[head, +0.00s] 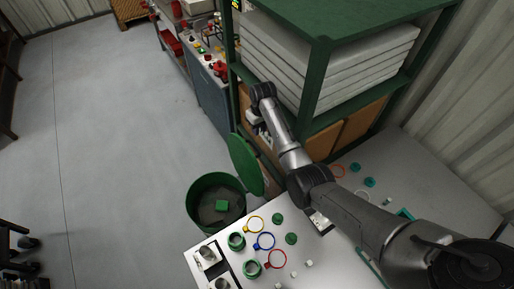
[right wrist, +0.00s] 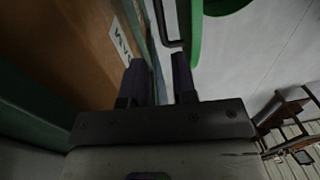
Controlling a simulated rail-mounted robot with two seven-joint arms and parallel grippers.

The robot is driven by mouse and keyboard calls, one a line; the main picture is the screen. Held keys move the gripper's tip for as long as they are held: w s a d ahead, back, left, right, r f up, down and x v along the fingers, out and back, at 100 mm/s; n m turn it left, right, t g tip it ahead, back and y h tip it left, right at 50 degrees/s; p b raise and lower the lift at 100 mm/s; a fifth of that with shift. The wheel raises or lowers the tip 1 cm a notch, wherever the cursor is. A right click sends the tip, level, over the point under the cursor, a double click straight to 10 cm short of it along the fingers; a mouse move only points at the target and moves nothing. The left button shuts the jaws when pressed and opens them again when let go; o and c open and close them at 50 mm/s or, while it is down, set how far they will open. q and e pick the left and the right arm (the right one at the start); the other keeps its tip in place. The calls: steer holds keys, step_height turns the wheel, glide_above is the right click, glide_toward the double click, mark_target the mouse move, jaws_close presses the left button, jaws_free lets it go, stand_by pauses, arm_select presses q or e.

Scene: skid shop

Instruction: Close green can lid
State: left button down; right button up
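The green can (head: 190,205) stands on the floor in the head view, with its lid (head: 243,163) swung up and standing steeply tilted at its right rim. A small green block (head: 221,206) lies inside the can. My right gripper (head: 262,138) is behind the lid, between it and the green shelf; its tips are partly hidden there. In the right wrist view the two fingers (right wrist: 161,75) are apart with nothing between them. The lid shows edge-on as a green strip (right wrist: 196,30), with a dark bent handle (right wrist: 173,43) just beyond the fingertips. My left gripper is out of view.
The green shelf (head: 320,25) with white slabs and cardboard boxes (head: 357,125) stands close on the right of the lid. A white table (head: 330,255) with coloured rings and small parts is in front.

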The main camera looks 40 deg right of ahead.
mark_target(257, 149)
steer(key=f, duration=0.3)
steer(key=f+b, duration=0.1)
steer(key=f, duration=0.2)
steer(key=f+b, duration=0.1)
steer(key=f, duration=0.3)
steer(key=shift+a+f, duration=0.1)
steer(key=shift+a, duration=0.3)
steer(key=shift+a+f+b, duration=0.1)
steer(key=shift+f+b, duration=0.3)
steer(key=shift+f, duration=0.25)
steer(key=c, duration=0.5)
jaws_close()
